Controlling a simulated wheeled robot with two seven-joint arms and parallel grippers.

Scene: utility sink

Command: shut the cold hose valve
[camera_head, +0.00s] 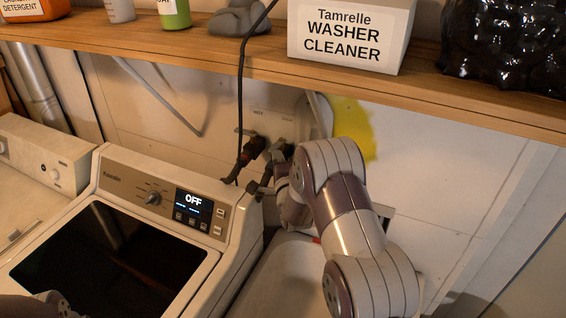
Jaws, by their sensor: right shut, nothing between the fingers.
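The pale valve box (262,112) is set in the wall behind the washer, with small lettering on its face. A dark red and black hose fitting (253,147) shows at its left side, with a black hose running up past the shelf. The cold valve, at the box's right side, is mostly hidden by my right arm, so I cannot tell its handle's position. My right gripper (255,189) is shut and empty, low in front of the box, just below the left fitting and near the washer's back edge. My left gripper is not in view.
A washer (190,187) with a lit display reading OFF stands at left. Above, a wooden shelf (220,52) holds a washer cleaner box (350,37), bottles and a black bag (502,50).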

